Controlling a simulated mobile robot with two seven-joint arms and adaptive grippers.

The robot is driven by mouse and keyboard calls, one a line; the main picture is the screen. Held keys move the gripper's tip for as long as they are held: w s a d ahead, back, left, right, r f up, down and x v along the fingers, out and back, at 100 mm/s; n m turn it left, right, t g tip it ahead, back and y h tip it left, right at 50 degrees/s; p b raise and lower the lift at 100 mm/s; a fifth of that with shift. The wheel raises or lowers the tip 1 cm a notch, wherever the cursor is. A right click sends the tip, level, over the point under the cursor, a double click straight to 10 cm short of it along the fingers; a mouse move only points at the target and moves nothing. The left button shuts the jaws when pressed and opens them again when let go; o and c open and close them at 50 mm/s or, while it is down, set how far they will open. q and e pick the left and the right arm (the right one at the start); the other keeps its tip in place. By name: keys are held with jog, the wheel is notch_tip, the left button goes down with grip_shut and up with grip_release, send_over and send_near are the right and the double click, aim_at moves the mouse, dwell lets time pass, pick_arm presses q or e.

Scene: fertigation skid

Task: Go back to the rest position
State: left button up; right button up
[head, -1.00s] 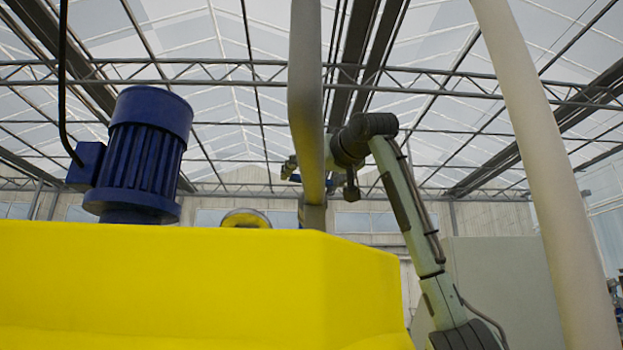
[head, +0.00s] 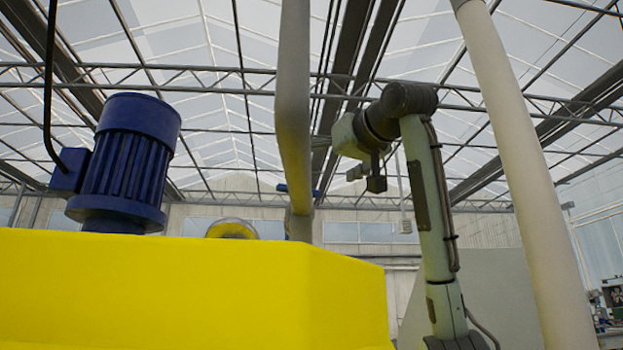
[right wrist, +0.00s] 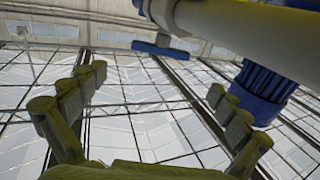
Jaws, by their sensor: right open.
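My right arm (head: 433,210) rises in the head view to the right of the vertical pipe, with its dark wrist joint bent to the left. The pale wrist end (head: 346,136) is just right of the pipe in the picture; I cannot make out the fingers there. In the right wrist view my right gripper (right wrist: 156,83) is open, its yellow-green fingers wide apart. Nothing is between them; only the glass roof and a blue handle beyond show through the gap. My left gripper is in neither view.
A yellow tank (head: 190,285) fills the lower left, with a blue motor (head: 132,160) on it. A pale vertical pipe (head: 294,100) stands near the arm; a thick cream pipe (head: 525,170) is at right. A blue handle (right wrist: 160,50) shows beside a pipe in the wrist view.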

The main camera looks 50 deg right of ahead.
jog(key=shift+s+a, duration=0.25)
jog(key=shift+s, duration=0.3)
jog(key=shift+w, duration=0.15)
jog(key=x, duration=1.1)
jog(key=shift+w+d, duration=0.3)
jog(key=shift+w, duration=0.1)
jog(key=shift+a+n+y, duration=0.1)
jog(key=shift+n+y, duration=0.4)
jog(key=shift+y, duration=0.2)
jog(key=shift+h, duration=0.3)
